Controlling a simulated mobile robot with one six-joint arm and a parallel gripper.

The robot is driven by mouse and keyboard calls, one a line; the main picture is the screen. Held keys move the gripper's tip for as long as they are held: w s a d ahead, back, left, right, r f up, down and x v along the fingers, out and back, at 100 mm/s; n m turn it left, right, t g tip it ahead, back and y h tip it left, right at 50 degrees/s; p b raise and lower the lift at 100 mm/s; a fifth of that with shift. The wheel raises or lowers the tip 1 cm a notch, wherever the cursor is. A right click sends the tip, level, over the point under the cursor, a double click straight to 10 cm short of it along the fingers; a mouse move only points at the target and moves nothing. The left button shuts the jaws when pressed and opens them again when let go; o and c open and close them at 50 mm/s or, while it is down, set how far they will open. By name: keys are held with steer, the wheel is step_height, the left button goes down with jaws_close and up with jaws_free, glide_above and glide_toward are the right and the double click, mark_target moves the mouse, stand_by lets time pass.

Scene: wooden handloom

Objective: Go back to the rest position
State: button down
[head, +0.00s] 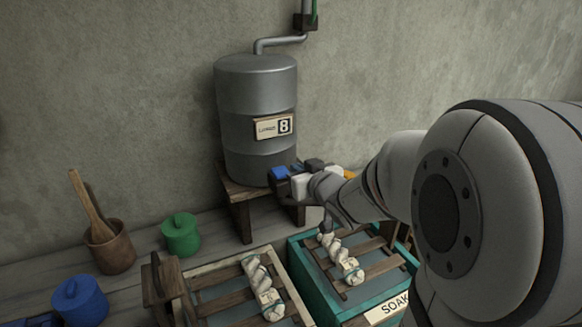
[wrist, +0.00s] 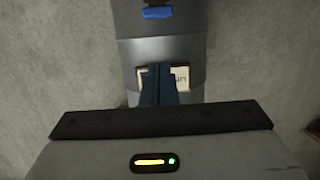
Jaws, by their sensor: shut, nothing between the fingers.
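My gripper (head: 294,177) is at the lower right front of a grey metal tank (head: 256,90), with my arm reaching in from the right. In the wrist view my gripper's two dark fingers (wrist: 158,86) are together and empty. They cover the middle of a pale label on the tank (wrist: 183,77). A small blue part (wrist: 157,12) shows on the tank at the top of that view. I cannot tell whether the fingers touch the tank.
The tank stands on a wooden stand (head: 243,212). Below are a teal crate (head: 314,281) and a pale crate (head: 292,283), each with a white twisted skein on slats. A green pot (head: 181,236), a blue pot (head: 80,302) and a wooden mortar (head: 110,250) are at left.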

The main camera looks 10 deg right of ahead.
steer(key=shift+s+d+r, duration=0.1)
steer(key=shift+s+r, duration=0.05)
steer(key=shift+s, duration=0.35)
steer(key=shift+d, duration=0.1)
steer(key=s+a+f+m+g+h, duration=0.1)
steer(key=s+f+g, duration=0.2)
steer(key=s, duration=0.9)
steer(key=s+a+f+m+g+h, duration=0.1)
steer(key=s+f+g, duration=0.3)
steer(key=s+g, duration=0.5)
steer(key=s+h, duration=0.1)
steer(key=s, duration=0.1)
steer(key=shift+s+a+f+g, duration=0.2)
steer(key=shift+s+a+g, duration=0.1)
steer(key=shift+s, duration=0.1)
